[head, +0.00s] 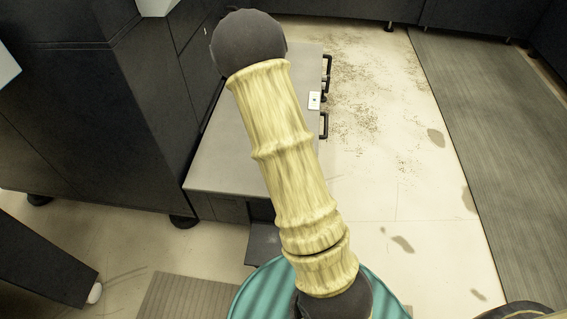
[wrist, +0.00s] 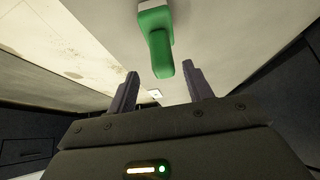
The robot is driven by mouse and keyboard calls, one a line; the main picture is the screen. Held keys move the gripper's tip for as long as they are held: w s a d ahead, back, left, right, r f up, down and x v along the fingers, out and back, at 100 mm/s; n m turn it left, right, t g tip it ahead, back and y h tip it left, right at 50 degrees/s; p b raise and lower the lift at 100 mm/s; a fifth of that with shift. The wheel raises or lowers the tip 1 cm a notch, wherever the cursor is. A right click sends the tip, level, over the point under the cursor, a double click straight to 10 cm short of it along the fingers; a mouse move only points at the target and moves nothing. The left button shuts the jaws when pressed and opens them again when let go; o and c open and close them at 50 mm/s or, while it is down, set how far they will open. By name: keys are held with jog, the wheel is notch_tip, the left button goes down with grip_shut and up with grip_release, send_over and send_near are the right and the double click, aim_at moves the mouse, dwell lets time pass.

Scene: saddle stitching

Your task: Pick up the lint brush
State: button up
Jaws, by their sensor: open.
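The lint brush (wrist: 155,22) has a green handle and a pale grey part at the top edge of the wrist view, where it is cut off. It lies on the light grey surface. My gripper (wrist: 160,69) is open, its two dark fingers apart. The green handle points toward my gripper, and its end appears between the fingertips in the picture. I cannot tell how much depth separates them, and I see nothing held. In the head view my arm covers much of the surface, and neither the brush nor the gripper shows.
The grey-topped cabinet (head: 225,150) has dark handles on its right side and a small white plate on its edge. Tall dark cabinets (head: 90,110) stand at left. The stained pale floor (head: 385,170) at right is open, beside a grey mat (head: 500,130).

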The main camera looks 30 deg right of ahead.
jog(key=b+x, duration=0.2)
jog(key=x, duration=0.1)
jog(key=b+x, duration=0.1)
jog(key=shift+w+a+f, duration=0.1)
jog(key=shift+a+f, duration=0.15)
jog(key=shift+w+d+f, duration=0.2)
jog(key=shift+w+f, duration=0.05)
jog(key=shift+f, duration=0.1)
jog(key=shift+r, duration=0.1)
grip_shut()
